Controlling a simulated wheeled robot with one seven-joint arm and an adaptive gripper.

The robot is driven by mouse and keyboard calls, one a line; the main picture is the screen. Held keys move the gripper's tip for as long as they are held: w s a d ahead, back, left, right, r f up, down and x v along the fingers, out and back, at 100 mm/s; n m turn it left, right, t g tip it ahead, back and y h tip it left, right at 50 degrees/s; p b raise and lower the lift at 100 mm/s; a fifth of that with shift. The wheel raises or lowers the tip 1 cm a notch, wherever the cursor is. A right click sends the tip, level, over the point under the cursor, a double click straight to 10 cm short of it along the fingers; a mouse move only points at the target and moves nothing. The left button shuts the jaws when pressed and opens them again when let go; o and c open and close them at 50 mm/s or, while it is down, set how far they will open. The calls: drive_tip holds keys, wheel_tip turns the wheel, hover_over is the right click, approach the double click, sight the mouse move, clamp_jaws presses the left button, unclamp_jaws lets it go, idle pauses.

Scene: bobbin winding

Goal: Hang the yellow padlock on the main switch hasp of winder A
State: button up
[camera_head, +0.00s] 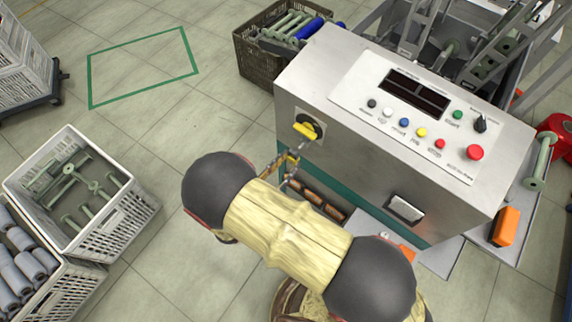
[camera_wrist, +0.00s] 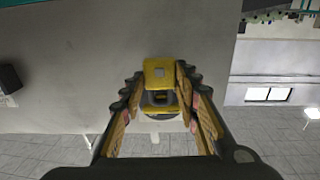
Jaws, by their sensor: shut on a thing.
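My gripper (camera_head: 281,172) is in front of the left face of the grey winder cabinet, shut on the yellow padlock (camera_head: 292,159). In the wrist view the yellow padlock (camera_wrist: 159,68) sits between the fingertips of my gripper (camera_wrist: 160,80). A small grey piece shows between padlock and switch. I cannot tell whether the shackle touches the hasp, whose opening is not clear.
The control panel (camera_head: 420,110) is on the cabinet top. A brown crate (camera_head: 262,67) of bobbins stands behind it. A white crate (camera_head: 120,215) with green bobbins is on the left. The floor with a green outlined square (camera_head: 140,40) is free.

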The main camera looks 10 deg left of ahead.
drive_tip(key=shift+x, duration=2.1)
idle(0.3)
drive_tip(key=shift+f, duration=0.5)
idle(0.5)
drive_tip(key=o, duration=1.4)
drive_tip(key=shift+c, duration=0.2)
drive_tip(key=v, duration=1.2)
